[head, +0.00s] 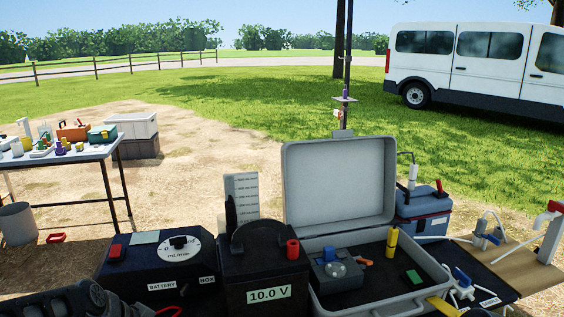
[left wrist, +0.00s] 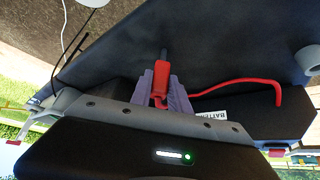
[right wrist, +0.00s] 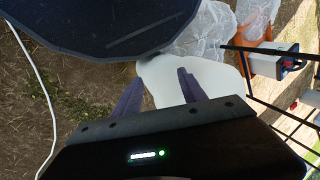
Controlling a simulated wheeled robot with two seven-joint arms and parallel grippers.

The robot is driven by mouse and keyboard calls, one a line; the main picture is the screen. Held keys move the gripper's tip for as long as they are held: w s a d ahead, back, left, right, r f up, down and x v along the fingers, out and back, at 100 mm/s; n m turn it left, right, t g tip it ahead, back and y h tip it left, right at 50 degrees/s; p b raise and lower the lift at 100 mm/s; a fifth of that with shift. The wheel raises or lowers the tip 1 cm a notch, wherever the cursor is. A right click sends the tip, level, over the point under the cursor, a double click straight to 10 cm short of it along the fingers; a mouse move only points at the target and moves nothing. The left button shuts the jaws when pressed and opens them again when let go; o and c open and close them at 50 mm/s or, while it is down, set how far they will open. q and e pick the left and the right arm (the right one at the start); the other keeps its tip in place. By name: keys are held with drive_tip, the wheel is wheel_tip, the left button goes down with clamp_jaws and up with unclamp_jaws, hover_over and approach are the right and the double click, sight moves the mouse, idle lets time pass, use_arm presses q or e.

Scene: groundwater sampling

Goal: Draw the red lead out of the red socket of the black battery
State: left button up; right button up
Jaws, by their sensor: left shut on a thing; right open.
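The black battery (head: 240,290) stands at the front centre in the head view, with a black arched handle and a 10.0 V display. Its red socket (head: 292,249) stands up at the top right; I see no lead in it. My left gripper (left wrist: 162,98) is shut on the red plug of the red lead (left wrist: 161,80), whose dark tip points away from the fingers. The red cable bends off to the right. A bit of red lead (head: 167,311) shows at the bottom of the head view. My right gripper (right wrist: 158,90) is open and empty, away from the battery.
The box with a white dial (head: 179,248) and BATTERY BOX label stands left of the battery. The open grey case (head: 338,183) stands to its right, with a blue cooler (head: 424,204) behind. In the right wrist view, clear bags (right wrist: 205,35) and a white rounded thing lie near the fingers.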

use_arm(q)
clamp_jaws()
drive_tip(key=shift+r, duration=0.1)
drive_tip(key=shift+r+p, duration=1.65)
drive_tip(key=shift+r, duration=0.75)
